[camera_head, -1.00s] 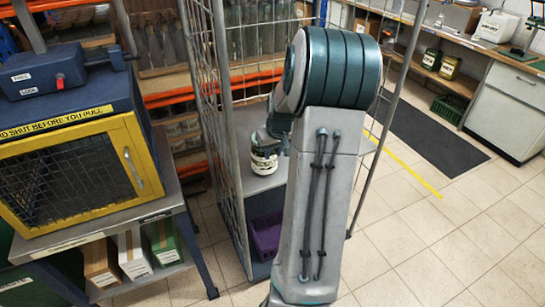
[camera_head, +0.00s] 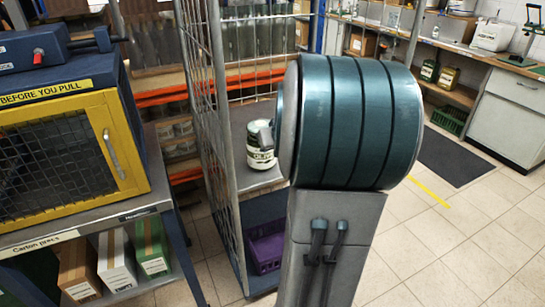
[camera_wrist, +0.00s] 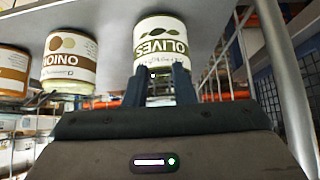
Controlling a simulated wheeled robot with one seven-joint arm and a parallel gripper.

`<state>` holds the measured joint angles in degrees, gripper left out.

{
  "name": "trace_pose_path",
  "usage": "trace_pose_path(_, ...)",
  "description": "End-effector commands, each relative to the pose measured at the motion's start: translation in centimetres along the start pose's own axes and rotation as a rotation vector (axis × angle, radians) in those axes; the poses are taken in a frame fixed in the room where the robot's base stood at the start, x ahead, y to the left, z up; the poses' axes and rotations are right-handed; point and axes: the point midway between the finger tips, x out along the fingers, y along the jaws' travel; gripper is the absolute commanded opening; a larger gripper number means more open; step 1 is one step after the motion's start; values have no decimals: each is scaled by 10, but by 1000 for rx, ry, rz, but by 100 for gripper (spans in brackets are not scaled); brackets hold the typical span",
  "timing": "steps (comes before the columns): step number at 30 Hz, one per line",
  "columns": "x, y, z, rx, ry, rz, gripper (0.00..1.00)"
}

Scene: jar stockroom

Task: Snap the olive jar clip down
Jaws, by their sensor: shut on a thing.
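The olive jar (camera_head: 258,158), with a white label and a dark green band, stands on the cart's grey shelf (camera_head: 248,188) in the head view. My arm covers its right side. In the wrist view, which is upside down, the olive jar (camera_wrist: 160,35) is straight ahead with its lid end toward the bottom of the picture. My gripper (camera_wrist: 158,75) is at that end, its two dark fingers close together and shut on a part at the lid, seemingly the clip (camera_wrist: 160,97). The fingers hide much of the clip, so I cannot tell its angle.
An onion jar (camera_wrist: 70,60) and another jar (camera_wrist: 12,72) stand beside the olive jar in the wrist view. The cart's wire mesh side (camera_head: 205,110) rises close to the jar on its left. A purple crate (camera_head: 265,250) lies below. A yellow-framed cage (camera_head: 70,150) stands at left.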

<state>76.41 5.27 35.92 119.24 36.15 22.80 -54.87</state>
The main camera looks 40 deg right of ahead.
Motion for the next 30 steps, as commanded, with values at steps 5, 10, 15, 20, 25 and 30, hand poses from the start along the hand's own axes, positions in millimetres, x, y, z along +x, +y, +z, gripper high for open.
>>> trace_pose_path(5, 8, 1, 8, -1, 64, 6, 1)
trace_pose_path(10, 10, 1, 11, -1, 120, 5, 1)
trace_pose_path(15, 12, 0, 13, -2, 176, 4, 1)
trace_pose_path(20, 14, 0, 15, -2, 229, 4, 1)
trace_pose_path(25, 16, 0, 17, -1, 286, 2, 1)
trace_pose_path(30, 18, 0, 19, -2, 342, 1, 1)
